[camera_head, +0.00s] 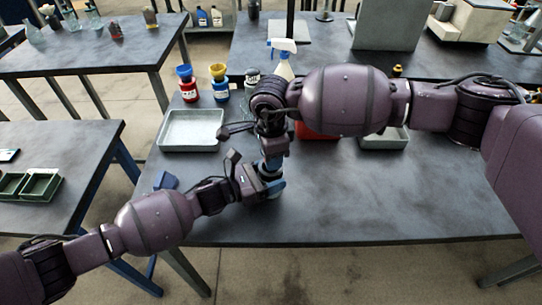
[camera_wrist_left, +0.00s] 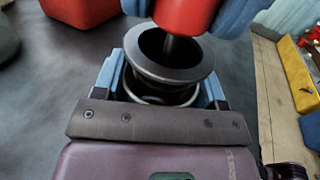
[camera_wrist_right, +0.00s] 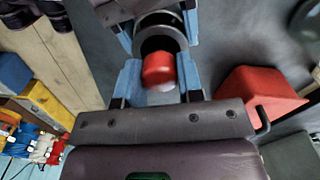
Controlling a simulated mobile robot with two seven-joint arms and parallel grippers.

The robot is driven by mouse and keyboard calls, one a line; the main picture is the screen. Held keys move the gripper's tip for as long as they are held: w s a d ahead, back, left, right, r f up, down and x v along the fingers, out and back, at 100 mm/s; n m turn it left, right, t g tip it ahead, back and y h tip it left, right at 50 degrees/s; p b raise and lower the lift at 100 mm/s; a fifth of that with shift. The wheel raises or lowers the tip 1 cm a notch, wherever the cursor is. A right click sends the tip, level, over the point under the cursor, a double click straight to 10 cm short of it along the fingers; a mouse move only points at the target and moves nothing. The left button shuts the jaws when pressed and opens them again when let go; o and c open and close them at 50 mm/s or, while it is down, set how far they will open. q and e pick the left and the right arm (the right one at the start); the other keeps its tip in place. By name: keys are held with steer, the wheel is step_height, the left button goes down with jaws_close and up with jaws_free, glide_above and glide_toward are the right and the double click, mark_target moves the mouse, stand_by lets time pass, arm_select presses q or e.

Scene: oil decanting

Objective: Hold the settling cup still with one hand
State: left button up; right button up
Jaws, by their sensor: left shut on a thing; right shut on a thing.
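A settling cup with a wide, dark flared rim (camera_wrist_left: 168,73) sits upright between the blue fingers of my left gripper (camera_wrist_left: 163,82), which is shut on it. Its rim also shows beyond the fingers in the right wrist view (camera_wrist_right: 173,38). My right gripper (camera_wrist_right: 160,78) is shut on a red cylindrical thing with a pale end (camera_wrist_right: 158,70), directly above the cup. In the left wrist view this red thing (camera_wrist_left: 187,14) hangs over the rim, and something dark and narrow runs from it into the cup mouth. In the head view the grippers meet low over the table, mostly hiding both things.
A grey tray (camera_head: 190,145) lies at the table's back left. Red (camera_head: 189,92) and blue (camera_head: 220,92) containers and a spray bottle (camera_head: 284,68) stand behind. A red block (camera_wrist_right: 248,95) is near the grippers. The table's front right (camera_head: 400,200) is clear.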

arm_select(q)
steer(key=shift+f, duration=0.1)
arm_select(e)
steer(key=shift+r, duration=0.15)
arm_select(q)
steer(key=shift+d, duration=0.1)
arm_select(e)
steer(key=shift+r, duration=1.85)
arm_select(q)
steer(key=o, duration=1.3)
steer(key=shift+o, duration=0.2)
steer(key=b+v, duration=0.1)
steer(key=v, duration=1.1)
steer(key=shift+s, duration=0.1)
arm_select(e)
steer(key=shift+f, duration=0.65)
steer(key=shift+s, duration=0.1)
